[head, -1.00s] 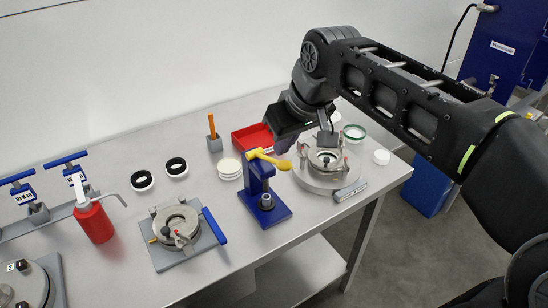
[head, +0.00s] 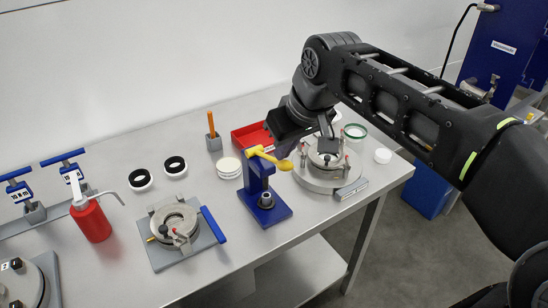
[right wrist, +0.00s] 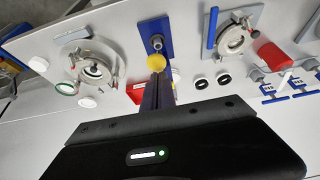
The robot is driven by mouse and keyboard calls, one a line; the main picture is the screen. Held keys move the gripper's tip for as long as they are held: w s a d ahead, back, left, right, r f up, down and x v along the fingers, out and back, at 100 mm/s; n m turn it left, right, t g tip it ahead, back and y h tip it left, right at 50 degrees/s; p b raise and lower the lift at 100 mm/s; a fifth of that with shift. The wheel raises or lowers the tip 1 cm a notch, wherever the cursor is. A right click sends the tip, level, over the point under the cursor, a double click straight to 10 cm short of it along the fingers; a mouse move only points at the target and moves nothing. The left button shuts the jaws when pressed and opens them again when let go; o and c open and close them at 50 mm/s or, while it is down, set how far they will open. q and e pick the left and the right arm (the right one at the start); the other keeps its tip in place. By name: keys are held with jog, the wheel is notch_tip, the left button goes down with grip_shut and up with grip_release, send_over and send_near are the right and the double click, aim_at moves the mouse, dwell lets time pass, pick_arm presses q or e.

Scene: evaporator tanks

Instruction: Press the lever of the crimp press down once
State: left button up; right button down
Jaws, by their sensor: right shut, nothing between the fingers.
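The crimp press (head: 259,183) is a blue post on a blue base plate near the table's front edge. Its yellow lever (head: 268,157) sits at the top and ends at the right in a rounded knob, which also shows in the right wrist view (right wrist: 155,62). The lever looks raised, roughly level. My right gripper (head: 286,148) is shut and empty, just above and behind the knob in the head view. Its dark fingers show in the right wrist view (right wrist: 157,90), pointing towards the knob. I cannot tell whether they touch it. My left gripper is not in view.
A round clamped vessel (head: 322,174) stands right of the press, and another clamped fixture (head: 176,222) with a blue handle stands left. A red tray (head: 250,136) and white discs (head: 229,168) lie behind. A red bottle (head: 92,220) is further left.

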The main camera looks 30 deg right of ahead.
jog(key=shift+s+f+b, duration=0.15)
jog(key=shift+f+b, duration=1.05)
jog(key=shift+f, duration=0.25)
jog(key=shift+s+f+b, duration=0.15)
jog(key=shift+f+b, duration=1)
jog(key=shift+f, duration=0.25)
jog(key=shift+r+p, duration=2.3)
jog(key=shift+r, duration=0.6)
jog(key=shift+r+p, duration=1.85)
jog(key=shift+r, duration=0.65)
